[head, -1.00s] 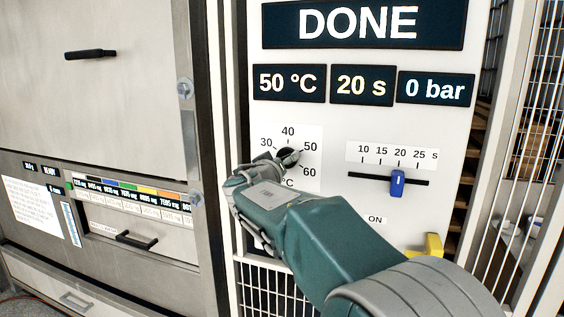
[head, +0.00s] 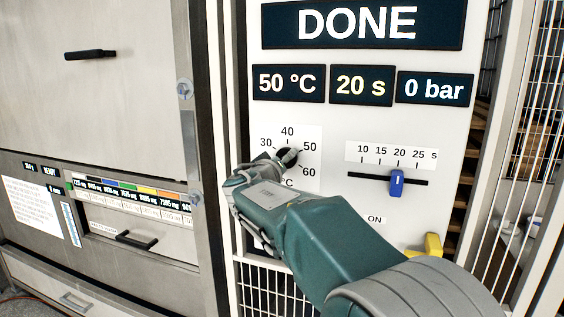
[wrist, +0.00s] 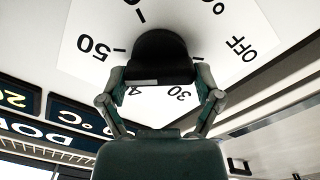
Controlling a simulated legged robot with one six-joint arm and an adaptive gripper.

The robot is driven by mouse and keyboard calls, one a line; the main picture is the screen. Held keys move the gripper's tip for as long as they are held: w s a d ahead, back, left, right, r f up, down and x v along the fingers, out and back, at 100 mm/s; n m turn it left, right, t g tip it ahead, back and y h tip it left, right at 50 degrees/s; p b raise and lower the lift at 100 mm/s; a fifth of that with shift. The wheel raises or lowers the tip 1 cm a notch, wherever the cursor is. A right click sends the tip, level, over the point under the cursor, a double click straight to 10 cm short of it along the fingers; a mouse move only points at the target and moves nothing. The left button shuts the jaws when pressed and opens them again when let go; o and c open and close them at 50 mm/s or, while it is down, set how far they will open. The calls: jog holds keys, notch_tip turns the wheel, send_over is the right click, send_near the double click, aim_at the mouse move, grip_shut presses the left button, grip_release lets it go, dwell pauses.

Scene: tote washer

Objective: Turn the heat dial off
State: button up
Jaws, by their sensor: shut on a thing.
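The heat dial is a round black knob (head: 286,153) on a white scale plate marked 30, 40, 50 and 60. In the wrist view the knob (wrist: 160,56) sits between the fingers of my gripper (wrist: 161,78), which is shut on it from both sides. The OFF mark (wrist: 238,48) shows at the right there, with 50 at the left. In the head view my gripper (head: 276,162) covers the lower left of the dial. The knob's pointer direction cannot be made out. The temperature display (head: 289,83) reads 50 °C.
A blue slider (head: 397,183) stands near 20 s to the right of the dial. A yellow part (head: 433,244) sits below it, at the panel's lower right. Large displays above read DONE, 20 s and 0 bar. A wire grid (head: 268,290) lies below the panel.

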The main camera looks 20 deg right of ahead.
jog(key=n, duration=0.4)
jog(key=shift+w+a+f+n, duration=0.1)
jog(key=shift+f+n, duration=0.15)
jog(key=shift+n, duration=0.05)
jog(key=n, duration=0.4)
jog(key=shift+f+n, duration=0.1)
jog(key=shift+n, duration=0.2)
jog(key=n, duration=0.4)
jog(key=shift+f+n, duration=0.1)
jog(key=shift+n, duration=0.2)
jog(key=n, duration=0.3)
jog(key=shift+n, duration=0.3)
jog(key=n, duration=0.3)
jog(key=shift+f+n, duration=0.1)
jog(key=shift+n, duration=0.2)
jog(key=n, duration=0.4)
jog(key=shift+n, duration=0.3)
jog(key=n, duration=0.4)
jog(key=shift+d+n, duration=0.2)
jog(key=shift+n, duration=1.9)
